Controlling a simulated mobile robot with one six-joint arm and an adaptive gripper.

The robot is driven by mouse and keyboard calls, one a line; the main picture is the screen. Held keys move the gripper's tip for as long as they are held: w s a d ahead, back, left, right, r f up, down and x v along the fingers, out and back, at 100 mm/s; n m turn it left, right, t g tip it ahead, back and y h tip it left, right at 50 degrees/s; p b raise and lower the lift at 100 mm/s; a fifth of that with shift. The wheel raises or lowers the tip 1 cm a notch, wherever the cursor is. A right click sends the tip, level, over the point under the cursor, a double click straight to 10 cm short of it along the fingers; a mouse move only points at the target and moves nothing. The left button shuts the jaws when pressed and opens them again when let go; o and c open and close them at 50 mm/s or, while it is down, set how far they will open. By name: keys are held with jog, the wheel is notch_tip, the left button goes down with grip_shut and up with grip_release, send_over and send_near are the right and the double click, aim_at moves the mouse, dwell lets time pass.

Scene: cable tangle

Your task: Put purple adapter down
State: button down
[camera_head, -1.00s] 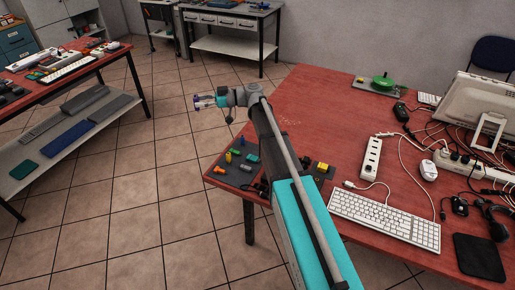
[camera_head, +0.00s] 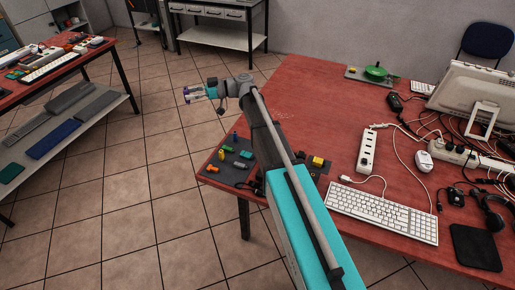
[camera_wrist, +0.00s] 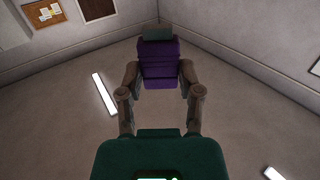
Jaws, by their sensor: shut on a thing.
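My gripper (camera_head: 193,93) is stretched out to the left of the red table, above the tiled floor, in the head view. In the wrist view my gripper (camera_wrist: 158,82) is shut on the purple adapter (camera_wrist: 158,66). The adapter has a purple body and a dark greenish-grey end that sticks out past the fingers. The wrist view looks up at the walls and ceiling, so no surface shows below the adapter there. In the head view the adapter is only a small dark patch at the fingertips.
The red table (camera_head: 290,110) holds a dark mat (camera_head: 212,176) with several small coloured adapters at its left corner. A white keyboard (camera_head: 380,212), a power strip (camera_head: 367,151) and tangled cables lie further right. Another red table (camera_head: 75,62) with a lower shelf stands at left.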

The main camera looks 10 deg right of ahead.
jog(key=s+d+f+m+t+h, duration=0.1)
jog(key=s+d+f+h, duration=0.3)
jog(key=f, duration=0.3)
jog(key=s+d+f+m+t+h, duration=0.1)
jog(key=s+d+f+m+h, duration=0.15)
jog(key=f+h, duration=0.4)
jog(key=s+d+f+m+g+h, duration=0.1)
jog(key=s+d+f+h, duration=0.1)
jog(key=d, duration=0.4)
jog(key=s+d+f+m+g+h, duration=0.1)
jog(key=s+d+f+m+h, duration=0.1)
jog(key=d+h, duration=0.3)
jog(key=shift+s+d+f+g+b, duration=0.35)
jog(key=shift+d+f, duration=0.15)
jog(key=shift+d, duration=0.6)
jog(key=shift+w, duration=0.15)
jog(key=w+f+b, duration=0.3)
jog(key=w, duration=0.1)
jog(key=w+d+f+b, duration=0.1)
jog(key=w+f+b, duration=0.2)
jog(key=w, duration=0.1)
jog(key=w+f+b, duration=0.3)
jog(key=w, duration=0.2)
jog(key=shift+d, duration=0.15)
